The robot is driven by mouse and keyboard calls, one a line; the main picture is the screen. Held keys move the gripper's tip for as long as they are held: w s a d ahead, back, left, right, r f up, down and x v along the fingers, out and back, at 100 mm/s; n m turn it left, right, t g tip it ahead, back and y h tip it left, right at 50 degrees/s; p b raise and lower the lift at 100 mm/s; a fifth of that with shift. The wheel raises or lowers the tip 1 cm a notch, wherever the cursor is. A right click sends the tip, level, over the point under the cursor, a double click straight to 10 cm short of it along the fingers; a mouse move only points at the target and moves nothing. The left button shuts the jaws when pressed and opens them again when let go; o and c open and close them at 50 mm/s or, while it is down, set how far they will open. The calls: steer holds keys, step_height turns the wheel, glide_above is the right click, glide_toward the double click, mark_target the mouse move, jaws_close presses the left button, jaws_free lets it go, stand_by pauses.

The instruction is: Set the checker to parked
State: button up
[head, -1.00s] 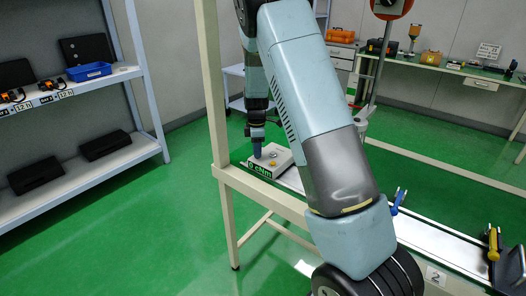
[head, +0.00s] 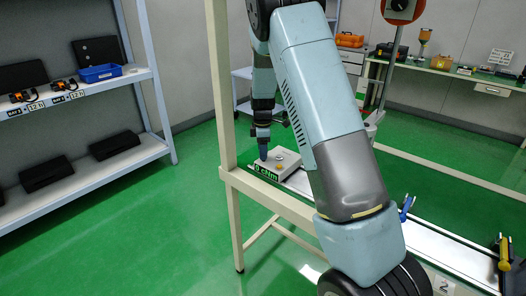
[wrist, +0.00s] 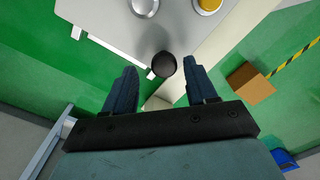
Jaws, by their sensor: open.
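The checker is a pale grey box (head: 284,162) with a green "0 cNm" display (head: 265,172) on its front. It sits at the far left end of the bench rail. In the wrist view its top face (wrist: 100,14) shows a silver round part (wrist: 145,5), a yellow round part (wrist: 208,4) and a black round knob (wrist: 163,66) near its edge. My gripper (head: 263,154) points down over the left part of the checker. In the wrist view my open fingers (wrist: 160,78) stand on either side of the black knob, with gaps visible. Whether they reach its height is unclear.
A cream post (head: 224,120) stands just left of the checker. A blue clamp (head: 406,207) and a yellow-handled tool (head: 503,252) stand along the rail to the right. Shelves (head: 90,180) with black cases are at the left. A brown block (wrist: 250,84) shows in the wrist view.

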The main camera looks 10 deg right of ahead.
step_height(320, 180, up, 13)
stand_by(0.4)
steer(key=s+d+r+m+t, duration=0.2)
steer(key=s+r+m, duration=0.6)
steer(key=s+r, duration=0.85)
steer(key=s+m+t, duration=0.3)
steer(key=s+m, duration=0.5)
steer(key=s, duration=1.5)
steer(key=shift+s+d+f+t, duration=0.3)
steer(key=shift+d+f, duration=0.05)
steer(key=shift+f, duration=0.1)
